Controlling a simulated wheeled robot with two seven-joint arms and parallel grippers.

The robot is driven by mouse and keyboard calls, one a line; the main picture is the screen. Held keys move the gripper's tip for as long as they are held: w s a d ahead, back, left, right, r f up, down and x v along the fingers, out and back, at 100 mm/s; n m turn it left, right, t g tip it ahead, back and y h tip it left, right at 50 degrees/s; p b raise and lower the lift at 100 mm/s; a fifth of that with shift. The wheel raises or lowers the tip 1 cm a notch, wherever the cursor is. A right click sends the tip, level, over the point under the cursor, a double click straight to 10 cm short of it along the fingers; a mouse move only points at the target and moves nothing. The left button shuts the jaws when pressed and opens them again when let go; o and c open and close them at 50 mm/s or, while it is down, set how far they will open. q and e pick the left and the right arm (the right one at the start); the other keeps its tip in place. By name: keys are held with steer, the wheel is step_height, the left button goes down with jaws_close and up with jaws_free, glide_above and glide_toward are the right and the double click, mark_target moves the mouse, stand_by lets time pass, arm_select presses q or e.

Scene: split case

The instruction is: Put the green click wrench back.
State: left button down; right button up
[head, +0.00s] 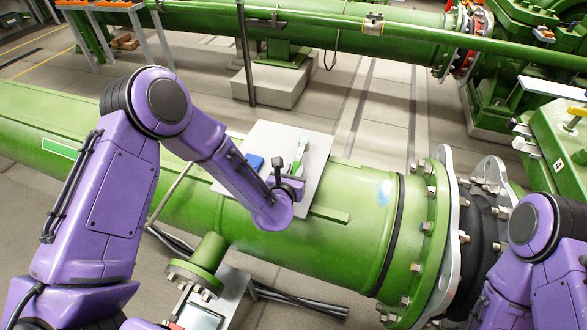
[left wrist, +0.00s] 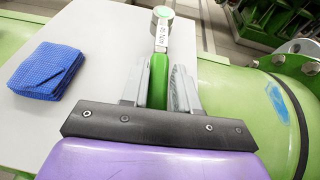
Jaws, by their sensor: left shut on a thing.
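The green click wrench (head: 301,147) shows past my left gripper (head: 292,175), over a pale grey plate (head: 262,136) on the big green pipe. In the left wrist view the wrench (left wrist: 161,35) has a green handle, a pale labelled shaft and a round head with a green face. My left gripper (left wrist: 158,72) is shut on the green handle, with one finger on each side. I cannot tell whether the wrench touches the plate. My right arm shows at the right edge, but its gripper is out of view.
A folded blue cloth (left wrist: 47,70) lies on the plate, left of the wrench; it also shows in the head view (head: 254,162). The bolted pipe flange (head: 440,235) stands to the right. A pipe stub (head: 205,258) sticks out in front.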

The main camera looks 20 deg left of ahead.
arm_select(q)
steer(key=shift+f, duration=0.55)
steer(key=shift+f+b, duration=0.45)
steer(key=shift+b, duration=0.15)
steer(key=shift+c, duration=1.4)
jaws_free()
steer(key=shift+s, duration=0.15)
steer(key=shift+b+v, duration=0.55)
steer(key=shift+v, duration=2.35)
steer(key=shift+d, duration=0.1)
